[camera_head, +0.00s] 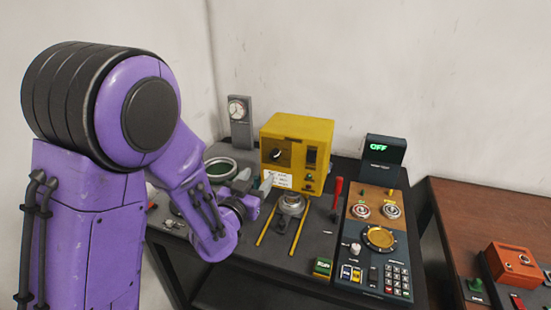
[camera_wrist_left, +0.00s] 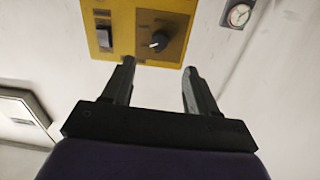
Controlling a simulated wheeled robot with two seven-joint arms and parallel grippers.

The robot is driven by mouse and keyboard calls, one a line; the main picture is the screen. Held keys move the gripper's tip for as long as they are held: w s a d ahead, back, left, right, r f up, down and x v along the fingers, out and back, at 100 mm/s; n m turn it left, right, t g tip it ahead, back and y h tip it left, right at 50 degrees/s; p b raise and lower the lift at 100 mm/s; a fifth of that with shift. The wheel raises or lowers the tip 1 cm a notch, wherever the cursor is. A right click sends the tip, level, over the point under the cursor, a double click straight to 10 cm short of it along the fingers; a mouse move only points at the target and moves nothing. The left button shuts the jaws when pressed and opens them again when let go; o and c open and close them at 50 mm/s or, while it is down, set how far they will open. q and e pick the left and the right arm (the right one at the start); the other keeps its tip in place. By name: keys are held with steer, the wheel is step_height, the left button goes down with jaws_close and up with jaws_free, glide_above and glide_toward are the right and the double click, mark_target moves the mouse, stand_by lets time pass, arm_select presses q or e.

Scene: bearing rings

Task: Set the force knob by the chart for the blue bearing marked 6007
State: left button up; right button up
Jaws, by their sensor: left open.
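The yellow box (camera_head: 297,131) stands at the back of the dark table. A black knob (camera_head: 276,155) with a light pointer mark is on its left front; it also shows in the left wrist view (camera_wrist_left: 160,41). My left gripper (camera_head: 256,182) is open and empty, in front of and below the knob. In the left wrist view the knob lies just beyond the gap between the open fingers (camera_wrist_left: 159,67). A white label (camera_head: 283,181) with small print sits low on the box, partly behind the gripper; its print is unreadable. I cannot make out a blue bearing marked 6007.
A grey ring fixture (camera_head: 291,204) with yellow rails stands below the box. A red lever (camera_head: 337,187) stands to its right. A gauge (camera_head: 238,110) stands behind at left.

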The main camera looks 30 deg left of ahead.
mark_target(273, 157)
arm_select(q)
steer(key=w+p, duration=0.1)
steer(key=w, duration=0.2)
steer(key=w+a+p, duration=0.1)
steer(key=w, duration=0.2)
steer(key=w+a+p, duration=0.1)
steer(key=w, duration=0.2)
steer(key=shift+w+r, duration=0.1)
steer(key=shift+w, duration=0.6)
steer(key=c, duration=1.1)
